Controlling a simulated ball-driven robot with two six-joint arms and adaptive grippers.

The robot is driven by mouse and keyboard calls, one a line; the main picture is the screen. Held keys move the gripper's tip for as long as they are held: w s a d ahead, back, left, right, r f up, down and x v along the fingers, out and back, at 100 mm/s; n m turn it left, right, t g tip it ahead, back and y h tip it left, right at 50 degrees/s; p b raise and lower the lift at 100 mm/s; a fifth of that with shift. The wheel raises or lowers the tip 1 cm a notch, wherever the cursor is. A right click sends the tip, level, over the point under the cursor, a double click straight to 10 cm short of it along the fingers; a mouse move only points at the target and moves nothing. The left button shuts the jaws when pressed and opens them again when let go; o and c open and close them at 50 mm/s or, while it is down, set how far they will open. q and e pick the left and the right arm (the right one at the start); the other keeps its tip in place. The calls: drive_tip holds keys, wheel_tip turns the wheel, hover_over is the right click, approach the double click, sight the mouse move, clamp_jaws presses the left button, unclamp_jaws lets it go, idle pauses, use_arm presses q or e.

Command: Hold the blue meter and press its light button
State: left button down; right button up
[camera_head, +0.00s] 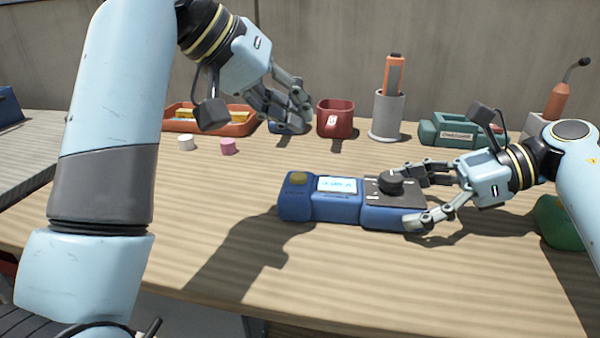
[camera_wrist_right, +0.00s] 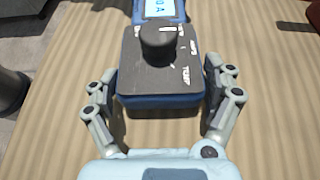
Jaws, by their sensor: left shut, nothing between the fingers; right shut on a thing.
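The blue meter (camera_head: 335,211) lies flat on the table, with a lit screen, a black dial and a yellowish button (camera_head: 297,178) at its left end. My right gripper (camera_head: 418,196) is shut on the meter's right end, one finger on each side. In the right wrist view the meter's dial face (camera_wrist_right: 160,65) sits between the fingers (camera_wrist_right: 160,105); its far end and the button are cut off there. My left gripper (camera_head: 287,112) is shut and empty, raised above the table behind and to the left of the meter, away from the button.
Along the back stand an orange tray (camera_head: 240,129), a red cup (camera_head: 335,119), a grey holder (camera_head: 387,117) with an orange tool, and a teal case (camera_head: 430,133). A white and a pink piece (camera_head: 228,146) lie left. A green object (camera_head: 560,222) lies right. The table's front is clear.

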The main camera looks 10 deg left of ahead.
drive_tip(key=o, duration=0.9)
use_arm(q)
drive_tip(key=shift+f+b, duration=0.35)
drive_tip(key=shift+f, duration=0.2)
use_arm(e)
drive_tip(key=v, duration=0.9)
